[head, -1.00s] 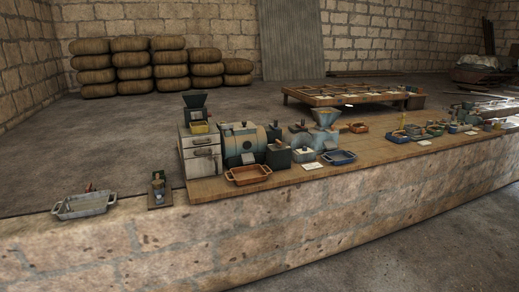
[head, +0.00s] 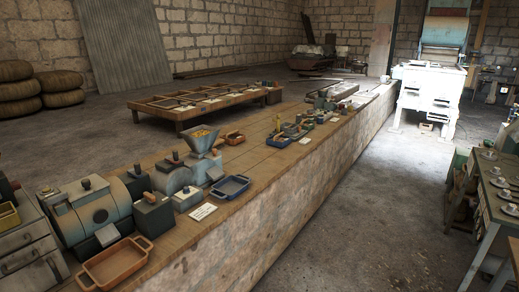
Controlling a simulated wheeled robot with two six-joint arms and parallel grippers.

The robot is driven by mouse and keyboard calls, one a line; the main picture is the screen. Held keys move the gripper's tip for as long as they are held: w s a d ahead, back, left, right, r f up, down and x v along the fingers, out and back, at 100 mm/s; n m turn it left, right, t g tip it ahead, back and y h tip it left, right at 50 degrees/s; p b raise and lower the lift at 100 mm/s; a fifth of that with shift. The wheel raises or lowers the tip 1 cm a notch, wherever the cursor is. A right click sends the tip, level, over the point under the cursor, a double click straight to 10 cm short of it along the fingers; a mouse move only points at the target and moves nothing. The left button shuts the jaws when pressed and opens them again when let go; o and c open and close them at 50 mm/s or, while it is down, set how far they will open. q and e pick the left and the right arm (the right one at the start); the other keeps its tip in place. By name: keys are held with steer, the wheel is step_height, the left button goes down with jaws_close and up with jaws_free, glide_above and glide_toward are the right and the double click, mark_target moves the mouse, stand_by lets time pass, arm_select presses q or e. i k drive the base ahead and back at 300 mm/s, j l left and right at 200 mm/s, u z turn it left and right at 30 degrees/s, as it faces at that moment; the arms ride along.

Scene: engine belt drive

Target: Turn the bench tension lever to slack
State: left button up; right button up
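No tension lever can be made out for certain in the head view. A blue-grey drum-shaped machine (head: 100,215) stands on the long bench at the lower left, with a small dark box (head: 153,213) beside it. A hopper machine (head: 203,150) stands further along, with yellowish material in its hopper. Small parts and fittings (head: 335,95) at the bench's far end are too small to tell apart. Neither of my grippers is in view.
The long stone-faced bench (head: 270,205) runs from lower left to upper right. An orange tray (head: 113,263) and a blue tray (head: 230,187) lie on it. A white machine (head: 431,90) stands at the back right. A table with cups (head: 497,182) is at right. The floor between is clear.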

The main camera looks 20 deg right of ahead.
mark_target(472, 203)
steer(key=i+l+z, duration=0.15)
steer(key=z, duration=0.3)
steer(key=i+z, duration=0.3)
steer(key=z, duration=0.15)
steer(key=i+z, duration=0.25)
steer(key=z, duration=0.25)
steer(key=i+j+z, duration=0.1)
steer(key=i+z, duration=0.15)
steer(key=z, duration=0.2)
